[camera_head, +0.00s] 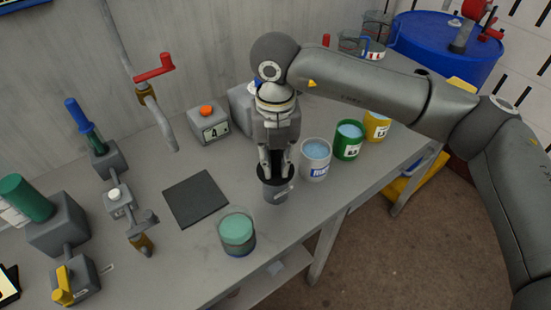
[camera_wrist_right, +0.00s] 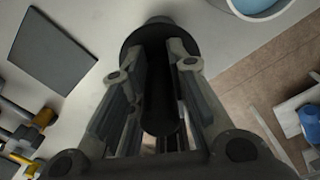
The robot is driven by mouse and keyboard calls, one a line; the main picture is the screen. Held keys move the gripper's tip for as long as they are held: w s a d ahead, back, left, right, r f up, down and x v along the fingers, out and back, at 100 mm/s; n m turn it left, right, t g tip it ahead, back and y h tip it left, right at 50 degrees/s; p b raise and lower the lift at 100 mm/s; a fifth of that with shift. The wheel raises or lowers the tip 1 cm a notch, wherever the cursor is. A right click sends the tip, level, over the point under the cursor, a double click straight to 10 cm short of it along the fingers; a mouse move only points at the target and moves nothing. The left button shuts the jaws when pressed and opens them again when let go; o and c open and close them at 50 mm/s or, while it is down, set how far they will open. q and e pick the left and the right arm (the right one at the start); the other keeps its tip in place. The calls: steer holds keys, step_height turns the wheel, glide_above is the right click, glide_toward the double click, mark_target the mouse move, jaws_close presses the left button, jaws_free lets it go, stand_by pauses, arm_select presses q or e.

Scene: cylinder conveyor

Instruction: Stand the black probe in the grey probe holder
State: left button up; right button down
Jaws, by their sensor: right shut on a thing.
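The grey probe holder (camera_head: 276,193) is a cup with a dark mouth and a pale mark on its side, upright on the table near its front edge. My right gripper (camera_head: 275,172) points down right at its mouth. In the right wrist view the gripper (camera_wrist_right: 155,60) is shut on the black probe (camera_wrist_right: 160,100), a dark cylinder between the fingers. The probe's far end meets the dark round mouth of the holder (camera_wrist_right: 160,19); how deep it sits is hidden. In the head view the fingers mostly hide the probe. My left gripper is not in view.
White (camera_head: 315,160), green (camera_head: 348,143) and yellow (camera_head: 376,127) containers stand to the right. A glass jar with green contents (camera_head: 237,232) stands in front-left. A dark square pad (camera_head: 196,199) lies left. Valves and a numbered box (camera_head: 208,126) stand further left and behind.

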steer(key=shift+f, duration=0.15)
stand_by(0.3)
steer(key=c, duration=1.3)
jaws_free()
step_height(320, 180, up, 12)
steer(key=shift+r, duration=0.1)
